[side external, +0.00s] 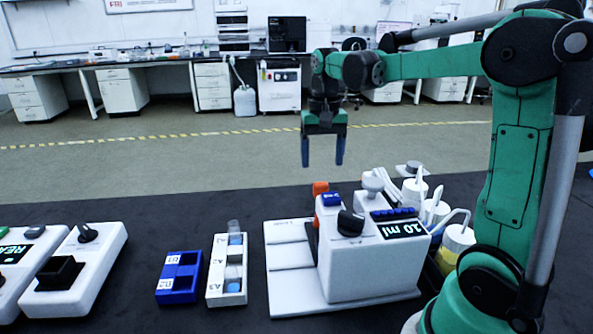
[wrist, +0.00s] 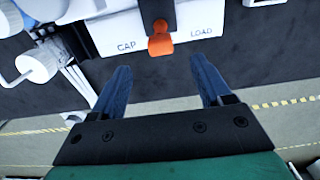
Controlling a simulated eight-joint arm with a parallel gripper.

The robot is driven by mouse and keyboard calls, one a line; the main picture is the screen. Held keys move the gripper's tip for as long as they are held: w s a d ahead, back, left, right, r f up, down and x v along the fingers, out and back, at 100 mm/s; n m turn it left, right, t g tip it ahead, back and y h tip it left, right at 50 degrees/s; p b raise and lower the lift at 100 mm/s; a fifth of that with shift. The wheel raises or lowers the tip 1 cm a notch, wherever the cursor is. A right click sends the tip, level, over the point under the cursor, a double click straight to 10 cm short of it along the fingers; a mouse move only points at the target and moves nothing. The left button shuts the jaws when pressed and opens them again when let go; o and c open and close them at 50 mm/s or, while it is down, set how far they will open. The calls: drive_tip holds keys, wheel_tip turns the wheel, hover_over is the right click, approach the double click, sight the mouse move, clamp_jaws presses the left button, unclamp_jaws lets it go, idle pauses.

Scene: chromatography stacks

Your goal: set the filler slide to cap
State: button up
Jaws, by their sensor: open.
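In the wrist view the orange handle (wrist: 160,43) sits between the printed words CAP, on the left, and LOAD, on the right. My gripper (side external: 322,163) is open and empty, fingers pointing down, above and behind the filler. In the wrist view my gripper (wrist: 161,70) has its blue fingers apart on either side of the handle's line, not touching it.
A blue rack (side external: 180,277) and a white rack with vials (side external: 228,270) stand left of the filler. White devices (side external: 78,265) lie at far left. White bottles with tubes (side external: 435,210) crowd the filler's right. Black table is clear behind the racks.

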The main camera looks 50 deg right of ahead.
sight(321, 183)
drive_tip(key=shift+f, duration=3.25)
clamp_jaws()
